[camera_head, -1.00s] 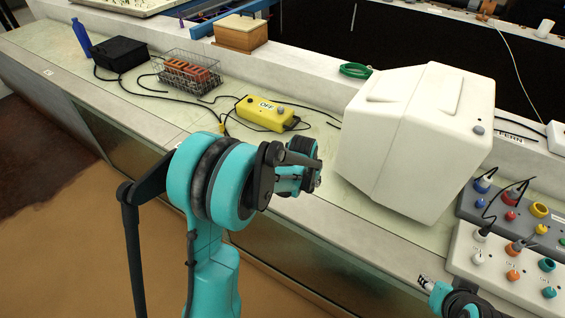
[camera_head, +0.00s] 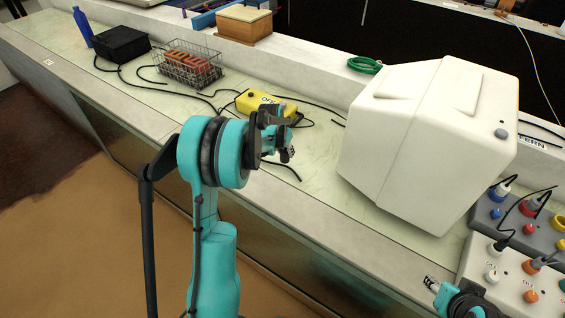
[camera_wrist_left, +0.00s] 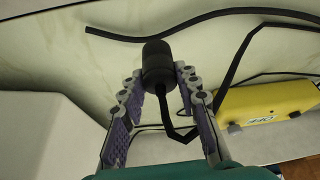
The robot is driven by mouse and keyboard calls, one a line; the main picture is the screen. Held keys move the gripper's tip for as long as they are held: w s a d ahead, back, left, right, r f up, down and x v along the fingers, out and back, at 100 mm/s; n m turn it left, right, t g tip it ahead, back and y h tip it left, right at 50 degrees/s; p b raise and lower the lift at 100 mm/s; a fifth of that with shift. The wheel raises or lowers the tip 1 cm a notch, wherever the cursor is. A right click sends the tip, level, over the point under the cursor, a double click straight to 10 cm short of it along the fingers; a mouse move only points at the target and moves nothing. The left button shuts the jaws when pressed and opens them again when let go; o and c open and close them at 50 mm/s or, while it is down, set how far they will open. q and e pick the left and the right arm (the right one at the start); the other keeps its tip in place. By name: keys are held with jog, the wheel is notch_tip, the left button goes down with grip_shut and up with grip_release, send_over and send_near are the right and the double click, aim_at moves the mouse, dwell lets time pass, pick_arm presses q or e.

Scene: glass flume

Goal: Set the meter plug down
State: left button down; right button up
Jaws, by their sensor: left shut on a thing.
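The meter plug (camera_wrist_left: 157,66) is a black cylinder with a black cable, seen between the fingertips of my left gripper (camera_wrist_left: 157,80) in the left wrist view. The gripper is shut on it, above the pale bench top. In the head view my left gripper (camera_head: 284,140) is over the bench, in front of the yellow box (camera_head: 262,107) marked OFF and left of the white housing. I cannot make out the plug clearly there. My right gripper (camera_head: 436,285) is at the lower right by the bench's front edge; its jaws are too small to read.
A wire basket (camera_head: 188,66), a black box (camera_head: 120,44) and a blue bottle (camera_head: 82,28) stand at the left. Black cables lie across the bench. Bare bench (camera_head: 315,160) shows before the housing.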

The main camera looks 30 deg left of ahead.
aim_at(282, 158)
pick_arm(q)
jog(key=shift+s+a+f, duration=0.25)
jog(key=shift+a+f, duration=0.15)
jog(key=shift+a, duration=0.05)
notch_tip(282, 158, down, 4)
jog(key=shift+r+b, duration=0.1)
jog(key=shift+b, duration=1)
jog(key=shift+r, duration=0.1)
jog(key=c, duration=1.5)
grip_release()
jog(key=shift+f, duration=0.2)
jog(key=shift+c, duration=0.2)
jog(key=o, duration=0.4)
jog(key=shift+r, duration=0.15)
